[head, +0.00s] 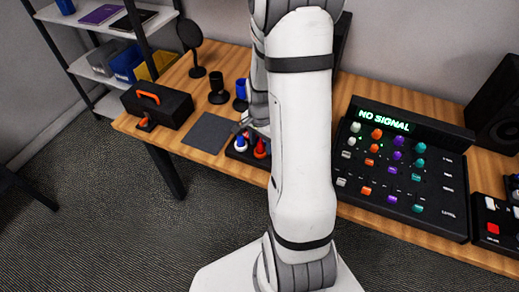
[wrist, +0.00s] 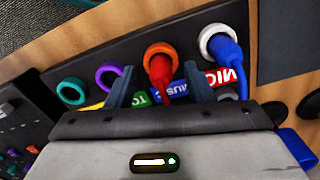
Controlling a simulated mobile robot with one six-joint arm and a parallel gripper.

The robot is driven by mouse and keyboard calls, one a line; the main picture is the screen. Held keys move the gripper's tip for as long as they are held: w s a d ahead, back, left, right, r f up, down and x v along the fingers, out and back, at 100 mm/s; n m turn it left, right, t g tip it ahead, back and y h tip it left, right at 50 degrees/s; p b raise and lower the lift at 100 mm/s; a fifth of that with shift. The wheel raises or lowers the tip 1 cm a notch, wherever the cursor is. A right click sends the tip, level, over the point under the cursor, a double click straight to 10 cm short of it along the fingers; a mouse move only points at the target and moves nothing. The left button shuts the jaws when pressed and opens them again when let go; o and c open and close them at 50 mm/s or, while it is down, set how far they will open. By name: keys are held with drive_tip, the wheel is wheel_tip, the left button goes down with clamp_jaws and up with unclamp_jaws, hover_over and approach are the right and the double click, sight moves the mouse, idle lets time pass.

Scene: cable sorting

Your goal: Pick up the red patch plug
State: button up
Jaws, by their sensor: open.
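The red patch plug (wrist: 160,66) stands in an orange ring on the black strip (wrist: 85,55) in the wrist view. It also shows in the head view (head: 260,151), beside my arm. My gripper (wrist: 158,74) is open, with one finger on each side of the red plug. Whether the fingers touch it I cannot tell. In the head view my gripper (head: 246,124) is small and partly hidden by the arm. A blue plug (wrist: 228,52) sits in a white ring to the right, outside the right finger.
Purple (wrist: 108,75) and teal (wrist: 71,91) rings lie left of the fingers. In the head view a grey mat (head: 208,132) lies left of the plugs, and a black case (head: 157,104) stands farther left. A "NO SIGNAL" panel (head: 437,163) is right of my arm.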

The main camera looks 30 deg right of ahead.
drive_tip(key=shift+f, duration=0.45)
clamp_jaws()
